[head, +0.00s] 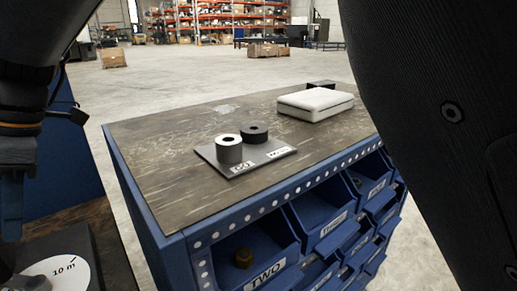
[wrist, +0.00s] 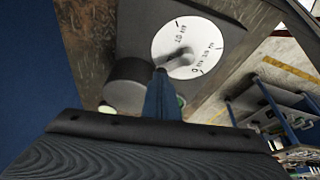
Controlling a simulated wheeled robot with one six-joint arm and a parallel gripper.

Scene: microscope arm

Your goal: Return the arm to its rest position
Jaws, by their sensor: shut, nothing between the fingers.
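My gripper (head: 12,232) hangs at the left edge of the head view, its blue fingers pointing down above a dark box. In the wrist view my gripper (wrist: 160,85) shows its blue fingers together, with nothing between them. A white dial (head: 55,272) with black markings lies on the dark box at the lower left, partly cut off. The dial also shows in the wrist view (wrist: 215,35), with a grey pointer or knob (wrist: 180,59) on it. The fingertips appear close to this knob; I cannot tell whether they touch.
A dark cylinder (wrist: 125,85) stands near the dial. A workbench (head: 150,165) to the right carries a grey plate (head: 270,154) with two cylinders and a white case (head: 316,103). Blue bins (head: 258,255) line its front. A dark arm part of mine fills the right side.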

